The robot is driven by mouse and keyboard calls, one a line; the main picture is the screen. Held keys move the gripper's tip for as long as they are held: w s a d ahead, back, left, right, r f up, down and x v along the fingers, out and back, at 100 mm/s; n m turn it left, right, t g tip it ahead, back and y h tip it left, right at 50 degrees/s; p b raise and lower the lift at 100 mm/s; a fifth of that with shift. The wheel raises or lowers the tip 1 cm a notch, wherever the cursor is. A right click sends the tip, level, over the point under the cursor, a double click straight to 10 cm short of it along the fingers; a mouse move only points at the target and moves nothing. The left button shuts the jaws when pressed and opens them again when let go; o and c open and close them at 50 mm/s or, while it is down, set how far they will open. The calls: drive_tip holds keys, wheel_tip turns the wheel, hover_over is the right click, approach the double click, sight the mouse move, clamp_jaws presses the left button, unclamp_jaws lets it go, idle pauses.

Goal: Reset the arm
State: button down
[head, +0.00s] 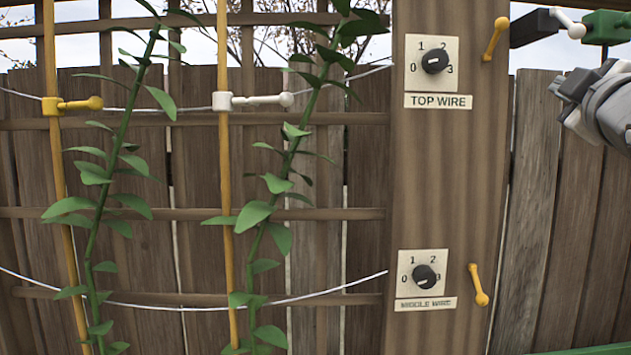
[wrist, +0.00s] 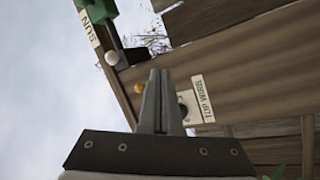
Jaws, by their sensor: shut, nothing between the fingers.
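My gripper (head: 560,92) shows at the right edge of the head view, in front of the fence and right of the wooden post (head: 450,190). Its grey fingers also show in the wrist view (wrist: 160,75), pressed together with nothing between them. In the wrist view the fingers partly cover the black dial (wrist: 185,104) beside the TOP WIRE label (wrist: 203,98). In the head view that dial (head: 435,61) is uncovered on the post. The gripper is apart from the post and its dials there.
The MIDDLE WIRE dial (head: 425,277) sits lower on the post. A yellow lever (head: 496,38) and another yellow lever (head: 478,285) stick out at its right side. A green box (head: 606,26) with a white-knobbed lever (head: 568,23) is above my gripper. Vines climb canes at left.

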drive_tip(key=s+a+f+m+g+y, duration=0.1)
drive_tip(key=s+a+f+m+g, duration=0.2)
drive_tip(key=f, duration=0.9)
drive_tip(key=a+f+m+g+y, duration=0.25)
drive_tip(key=a+f+g, duration=0.25)
drive_tip(key=f, duration=0.7)
drive_tip(key=s+a+f+m+g+y, duration=0.1)
drive_tip(key=s+a+f+g, duration=0.2)
drive_tip(key=f, duration=0.6)
drive_tip(key=s+a+f+m+g+y, duration=0.1)
drive_tip(key=s+a+f+g+y, duration=0.1)
drive_tip(key=s+a+f, duration=0.6)
drive_tip(key=shift+s+f+g, duration=0.65)
drive_tip(key=shift+s+g, duration=0.05)
drive_tip(key=shift+g, duration=0.1)
drive_tip(key=shift+m, duration=0.25)
